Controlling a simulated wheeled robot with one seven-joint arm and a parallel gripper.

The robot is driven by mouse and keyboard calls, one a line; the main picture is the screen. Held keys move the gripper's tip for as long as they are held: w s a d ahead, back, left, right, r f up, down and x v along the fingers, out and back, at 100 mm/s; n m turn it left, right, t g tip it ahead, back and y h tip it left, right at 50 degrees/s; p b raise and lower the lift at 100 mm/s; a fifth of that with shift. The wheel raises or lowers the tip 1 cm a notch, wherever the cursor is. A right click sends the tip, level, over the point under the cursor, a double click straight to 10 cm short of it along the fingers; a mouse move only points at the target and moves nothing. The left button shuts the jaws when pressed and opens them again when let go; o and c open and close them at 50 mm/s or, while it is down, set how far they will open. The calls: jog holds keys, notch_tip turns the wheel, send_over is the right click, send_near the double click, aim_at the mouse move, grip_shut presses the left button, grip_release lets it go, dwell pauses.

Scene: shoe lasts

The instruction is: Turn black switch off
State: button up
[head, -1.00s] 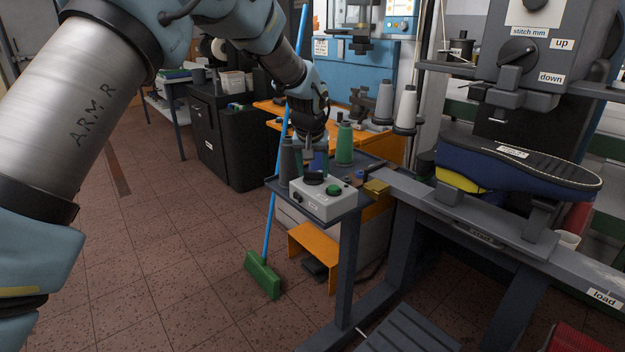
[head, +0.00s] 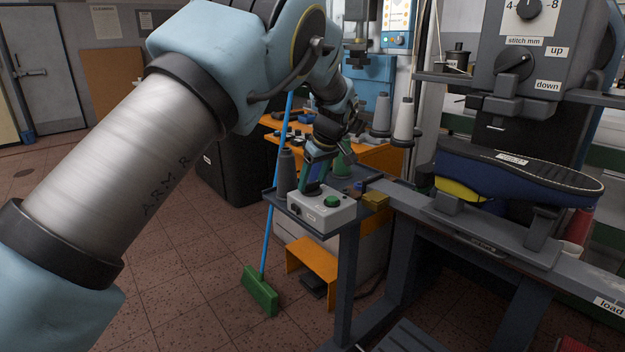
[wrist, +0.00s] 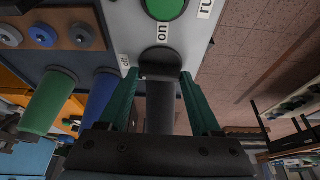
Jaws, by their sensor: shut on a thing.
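The grey-white control box (head: 336,215) sits on the small dark side table. On it are a green button (head: 331,202) and the black switch, mostly hidden by my gripper (head: 312,180) in the head view. In the wrist view, the black switch (wrist: 160,62) stands between the dark green fingers of my gripper (wrist: 159,76), which are shut on it. The "on" label is just past the switch and the "off" label is to its left. The green button (wrist: 165,6) is cut by the top edge.
Grey and green thread cones (head: 286,168) stand behind the box on the table. A green broom (head: 260,290) leans at the table's left. The shoe machine with a blue shoe (head: 500,175) is at the right. Open floor lies at the left.

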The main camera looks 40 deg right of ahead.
jog(key=shift+n, duration=0.4)
jog(key=o, duration=1.4)
jog(key=b+v, duration=0.2)
jog(key=v, duration=0.8)
jog(key=shift+s+d+r, duration=0.1)
jog(key=shift+s+r, duration=0.05)
jog(key=shift+r, duration=0.25)
